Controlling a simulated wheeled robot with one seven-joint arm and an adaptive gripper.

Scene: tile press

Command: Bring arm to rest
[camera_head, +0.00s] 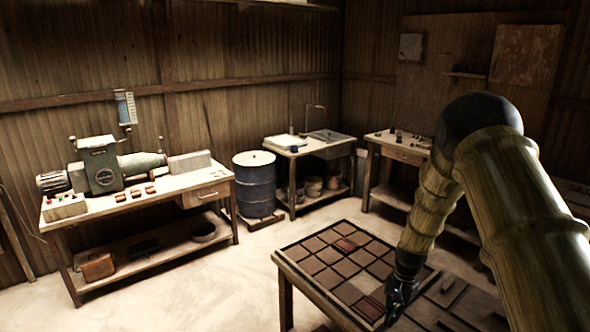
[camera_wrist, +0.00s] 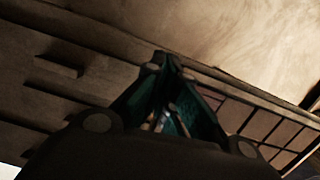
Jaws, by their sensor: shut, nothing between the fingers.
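My arm comes in from the right in the head view and bends down at a dark joint. My gripper (camera_head: 398,300) hangs low over the tile table (camera_head: 288,262), fingers pointing down. In the wrist view my gripper (camera_wrist: 168,62) shows its two fingers closed together at the tips, with nothing between them. Whether the fingertips touch the table cannot be told. Brown square tiles (camera_head: 327,255) lie in rows on the table, and part of them is hidden behind my gripper and forearm.
A workbench (camera_head: 215,190) with a press machine (camera_head: 102,165) stands at the left. A blue drum (camera_head: 255,185), a sink table (camera_head: 318,148) and another bench (camera_head: 400,150) stand along the back. The pale floor (camera_head: 200,285) between the workbench and the tile table is clear.

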